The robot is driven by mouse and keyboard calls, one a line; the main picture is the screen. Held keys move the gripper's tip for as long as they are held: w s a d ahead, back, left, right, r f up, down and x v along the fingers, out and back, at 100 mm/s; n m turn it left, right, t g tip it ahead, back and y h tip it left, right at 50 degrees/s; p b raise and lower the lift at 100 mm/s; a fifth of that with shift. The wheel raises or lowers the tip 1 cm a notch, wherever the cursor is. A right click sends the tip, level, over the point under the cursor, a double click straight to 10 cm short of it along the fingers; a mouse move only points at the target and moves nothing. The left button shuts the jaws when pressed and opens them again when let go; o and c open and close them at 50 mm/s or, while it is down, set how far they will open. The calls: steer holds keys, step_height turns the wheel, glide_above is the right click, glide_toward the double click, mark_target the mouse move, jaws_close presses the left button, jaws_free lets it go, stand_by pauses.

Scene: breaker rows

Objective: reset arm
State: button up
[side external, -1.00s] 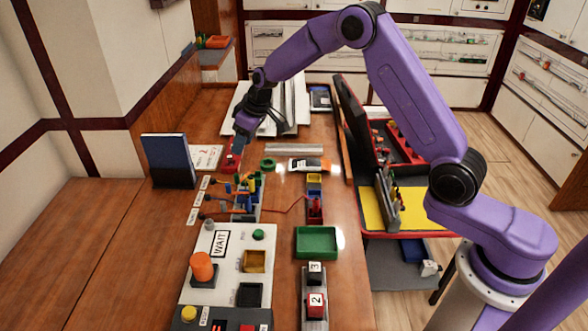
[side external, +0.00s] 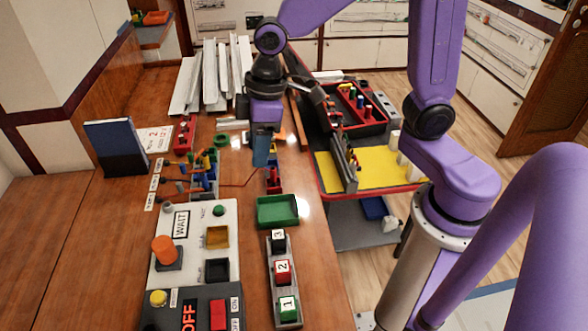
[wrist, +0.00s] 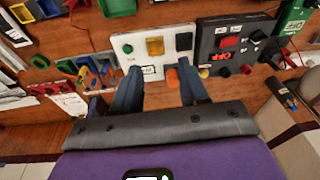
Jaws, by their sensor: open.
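My gripper (side external: 262,150) hangs pointing down above the table, over the area just behind the green tray (side external: 278,211). In the wrist view its two blue fingers (wrist: 160,92) stand apart with nothing between them. The white panel (side external: 198,235) with the WAIT label, an orange knob (side external: 165,250) and a green button (side external: 218,210) lies in front of it. The wrist view also shows the white panel (wrist: 140,62) beyond the fingers, and a dark panel (wrist: 212,55) with an OFF display beside it. A red block (side external: 185,135) sits farther back, apart from the gripper.
A holder of coloured parts (side external: 203,172) with wires stands left of my gripper. A strip with numbered blocks (side external: 283,273) lies at the front. A blue board (side external: 116,147) stands at the left. White channels (side external: 212,75) lie at the back. A yellow-topped cart (side external: 375,171) is at the right.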

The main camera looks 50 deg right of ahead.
steer(key=s+d+n, duration=0.1)
steer(key=s+d, duration=0.4)
steer(key=s, duration=0.4)
steer(key=s+d+n+h, duration=0.1)
steer(key=s+d, duration=0.4)
steer(key=s, duration=0.4)
steer(key=shift+s+n+g, duration=0.25)
steer(key=shift+n+g, duration=0.05)
steer(key=shift+n, duration=0.1)
